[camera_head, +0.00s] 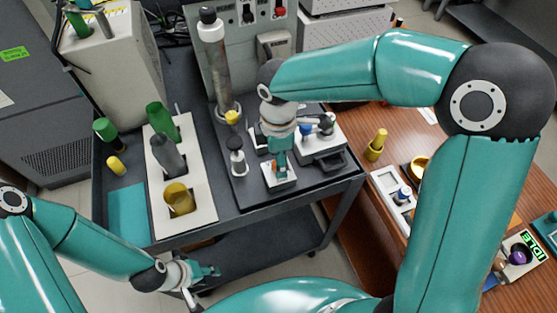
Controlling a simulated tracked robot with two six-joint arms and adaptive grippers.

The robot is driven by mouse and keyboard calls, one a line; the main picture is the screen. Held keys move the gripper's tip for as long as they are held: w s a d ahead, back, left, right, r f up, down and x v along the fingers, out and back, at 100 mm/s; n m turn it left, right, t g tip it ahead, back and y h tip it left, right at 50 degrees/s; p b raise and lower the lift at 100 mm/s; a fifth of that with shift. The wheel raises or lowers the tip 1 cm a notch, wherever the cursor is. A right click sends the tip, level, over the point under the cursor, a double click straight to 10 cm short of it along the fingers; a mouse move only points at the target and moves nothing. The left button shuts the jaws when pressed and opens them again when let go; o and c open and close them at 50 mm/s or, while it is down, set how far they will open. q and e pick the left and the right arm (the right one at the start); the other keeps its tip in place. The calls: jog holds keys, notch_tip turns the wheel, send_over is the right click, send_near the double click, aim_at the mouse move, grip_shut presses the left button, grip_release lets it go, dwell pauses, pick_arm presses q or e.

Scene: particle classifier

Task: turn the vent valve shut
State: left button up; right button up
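The vent valve cannot be told apart for certain.
A clear column (212,60) stands at the back of the cart. Left of it, a white rack (198,214) holds green, grey and yellow vessels. A wooden table (345,215) lies to the right.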

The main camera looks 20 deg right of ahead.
jog(key=shift+f, duration=0.9)
jog(key=shift+c, duration=0.2)
grip_shut()
